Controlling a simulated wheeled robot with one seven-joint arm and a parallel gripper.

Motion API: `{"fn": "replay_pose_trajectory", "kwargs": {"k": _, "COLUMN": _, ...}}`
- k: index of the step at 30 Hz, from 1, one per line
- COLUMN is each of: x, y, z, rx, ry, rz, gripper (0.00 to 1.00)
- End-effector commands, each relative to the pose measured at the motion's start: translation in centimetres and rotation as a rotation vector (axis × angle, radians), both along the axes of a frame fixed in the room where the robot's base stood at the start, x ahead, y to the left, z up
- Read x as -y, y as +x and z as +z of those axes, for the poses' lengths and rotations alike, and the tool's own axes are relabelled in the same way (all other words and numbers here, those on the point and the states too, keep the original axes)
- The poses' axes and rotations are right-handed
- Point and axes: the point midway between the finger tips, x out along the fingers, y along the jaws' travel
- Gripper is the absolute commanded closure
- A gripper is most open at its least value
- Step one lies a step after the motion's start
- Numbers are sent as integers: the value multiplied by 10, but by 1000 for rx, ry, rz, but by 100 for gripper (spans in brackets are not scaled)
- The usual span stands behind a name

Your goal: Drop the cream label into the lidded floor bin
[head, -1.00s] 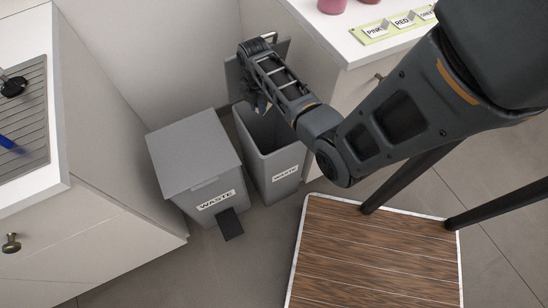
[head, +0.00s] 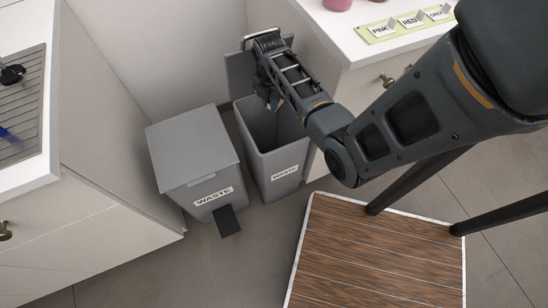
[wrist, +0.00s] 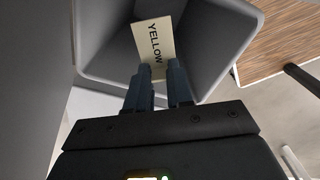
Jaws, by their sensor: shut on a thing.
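A cream label (wrist: 154,38) reading YELLOW is in my gripper (wrist: 160,70), between the two fingertips in the wrist view. The fingers are shut on it. The label is over the opening of the right grey waste bin (wrist: 217,55), apart from its walls as far as I can tell. In the head view my gripper (head: 272,98) points down at this bin (head: 277,168), whose top is open. A grey panel (head: 239,72), seemingly its raised lid, stands behind. The left grey waste bin (head: 192,150) has its flat lid closed and a dark pedal at its front.
A wood-topped table (head: 375,255) stands in front on the right. A white counter (head: 350,45) at the back right carries a green strip of labels (head: 405,25) and pink jars. Another counter (head: 50,120) is at the left. Floor shows between the bins and the table.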

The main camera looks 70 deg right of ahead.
Motion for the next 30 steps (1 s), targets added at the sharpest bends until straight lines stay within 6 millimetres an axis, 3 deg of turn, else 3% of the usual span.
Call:
{"fn": "replay_pose_trajectory", "kwargs": {"k": 1, "x": 0, "y": 0, "z": -10, "rx": 0, "ry": 0, "rz": 0, "gripper": 100}}
{"fn": "replay_pose_trajectory", "kwargs": {"k": 10, "x": 0, "y": 0, "z": -42, "rx": 0, "ry": 0, "rz": -1, "gripper": 100}}
{"fn": "replay_pose_trajectory", "kwargs": {"k": 23, "x": 0, "y": 0, "z": -47, "rx": 0, "ry": 0, "rz": 0, "gripper": 100}}
{"fn": "replay_pose_trajectory", "kwargs": {"k": 24, "x": 0, "y": 0, "z": -47, "rx": 0, "ry": 0, "rz": 0, "gripper": 75}}
{"fn": "replay_pose_trajectory", "kwargs": {"k": 30, "x": 0, "y": 0, "z": -47, "rx": 0, "ry": 0, "rz": 0, "gripper": 56}}
